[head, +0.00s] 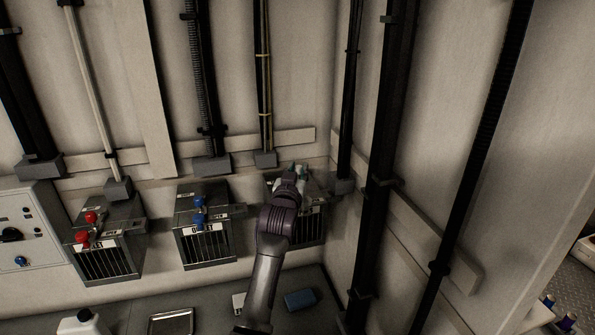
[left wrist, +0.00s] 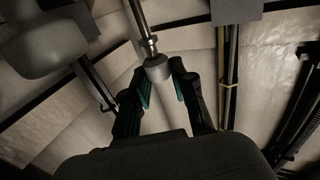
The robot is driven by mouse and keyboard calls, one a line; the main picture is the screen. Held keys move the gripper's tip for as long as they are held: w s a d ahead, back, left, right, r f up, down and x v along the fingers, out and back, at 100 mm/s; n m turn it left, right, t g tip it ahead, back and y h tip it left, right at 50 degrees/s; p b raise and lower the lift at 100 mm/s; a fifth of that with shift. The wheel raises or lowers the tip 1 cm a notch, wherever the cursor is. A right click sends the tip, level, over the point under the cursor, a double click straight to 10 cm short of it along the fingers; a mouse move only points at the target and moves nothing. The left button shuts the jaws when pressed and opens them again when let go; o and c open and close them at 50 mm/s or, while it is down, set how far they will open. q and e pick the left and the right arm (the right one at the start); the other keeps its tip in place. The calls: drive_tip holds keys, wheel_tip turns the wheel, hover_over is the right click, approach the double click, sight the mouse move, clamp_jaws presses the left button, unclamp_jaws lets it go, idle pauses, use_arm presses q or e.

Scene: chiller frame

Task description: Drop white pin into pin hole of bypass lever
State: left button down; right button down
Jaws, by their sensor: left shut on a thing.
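My left gripper (head: 291,172) is over the top of the right-hand grey box (head: 313,228), at the wall corner. In the left wrist view, its two teal-lined fingers (left wrist: 163,86) are on either side of a pale knob with a metal rod (left wrist: 157,69), which looks like the white pin; it is shut on it. A whitish part (head: 303,171) shows beside the fingertips in the head view. My gripper and arm cover most of the box top, so I cannot make out the bypass lever or its pin hole. My right gripper is not in view.
A box with blue knobs (head: 206,240) and a box with red knobs (head: 104,252) stand to the left. Black pipes (head: 380,150) run up the wall close to the right. A blue item (head: 300,299), a tray (head: 171,322) and a white bottle (head: 84,323) are below.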

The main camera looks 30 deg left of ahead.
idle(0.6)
use_arm(q)
drive_tip(key=shift+f+b, duration=1.25)
drive_tip(key=shift+f, duration=0.95)
drive_tip(key=shift+r, duration=0.15)
drive_tip(key=shift+r+p, duration=1.65)
drive_tip(key=shift+p, duration=0.05)
drive_tip(key=shift+p, duration=0.4)
idle(0.5)
drive_tip(key=shift+f+b, duration=1.2)
drive_tip(key=shift+f, duration=0.65)
drive_tip(key=c, duration=0.9)
unclamp_jaws()
drive_tip(key=shift+s, duration=0.1)
drive_tip(key=shift+o, duration=0.2)
